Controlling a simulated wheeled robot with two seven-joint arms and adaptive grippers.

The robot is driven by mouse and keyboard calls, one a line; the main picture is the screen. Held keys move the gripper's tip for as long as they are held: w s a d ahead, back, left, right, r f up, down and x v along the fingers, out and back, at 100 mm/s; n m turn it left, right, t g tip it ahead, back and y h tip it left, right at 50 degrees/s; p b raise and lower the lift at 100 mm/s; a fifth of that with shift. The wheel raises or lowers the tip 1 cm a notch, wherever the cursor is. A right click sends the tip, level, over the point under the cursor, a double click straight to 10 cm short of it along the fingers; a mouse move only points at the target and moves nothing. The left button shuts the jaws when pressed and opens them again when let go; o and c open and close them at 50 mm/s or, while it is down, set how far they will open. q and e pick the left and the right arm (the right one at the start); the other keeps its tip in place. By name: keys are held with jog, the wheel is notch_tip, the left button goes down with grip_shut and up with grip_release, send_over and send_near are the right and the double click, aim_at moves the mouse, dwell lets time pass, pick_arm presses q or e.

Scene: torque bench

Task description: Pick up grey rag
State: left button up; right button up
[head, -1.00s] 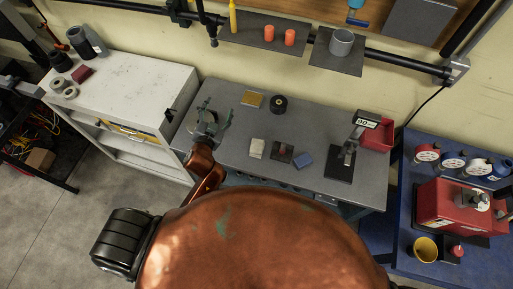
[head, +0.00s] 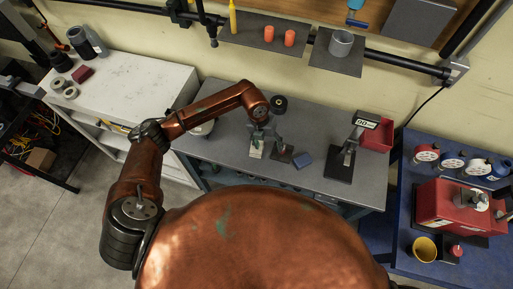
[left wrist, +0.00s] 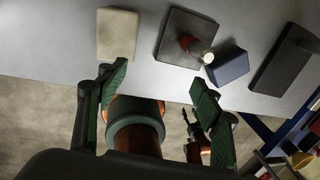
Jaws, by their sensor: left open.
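A pale grey-beige folded rag (head: 256,152) lies on the grey workbench (head: 228,148), near its front edge. In the left wrist view, the rag (left wrist: 117,34) is a flat pale block beyond the left finger. My left gripper (head: 264,134) is over the bench just at the rag, and partly covers it in the head view. In the left wrist view, the gripper (left wrist: 158,78) is open, its green-padded fingers apart with nothing between them. The rag lies ahead and left of the middle of the jaws. My right gripper is not in the head view.
A dark plate with a red-based knob (left wrist: 190,45) and a blue block (left wrist: 228,65) lie right of the rag. A stand with a display (head: 366,121) and a red bin (head: 377,136) are further right. A black round item (head: 279,102) sits behind.

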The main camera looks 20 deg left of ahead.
pick_arm(q)
jog(key=a, duration=0.2)
jog(key=w+a+y, duration=0.1)
jog(key=a+y, duration=0.1)
jog(key=a, duration=0.1)
jog(key=shift+w+a+f+n, duration=0.3)
jog(key=shift+f, duration=0.05)
jog(key=f, duration=0.2)
jog(key=f+p, duration=0.1)
jog(key=f, duration=0.1)
jog(key=f+p, duration=0.1)
jog(key=f, duration=0.1)
jog(key=shift+w+d, duration=0.15)
jog(key=shift+d, duration=0.1)
jog(key=shift+f, duration=0.5)
jog(key=shift+c, duration=0.7)
jog(key=c, duration=1)
jog(key=shift+r, duration=0.1)
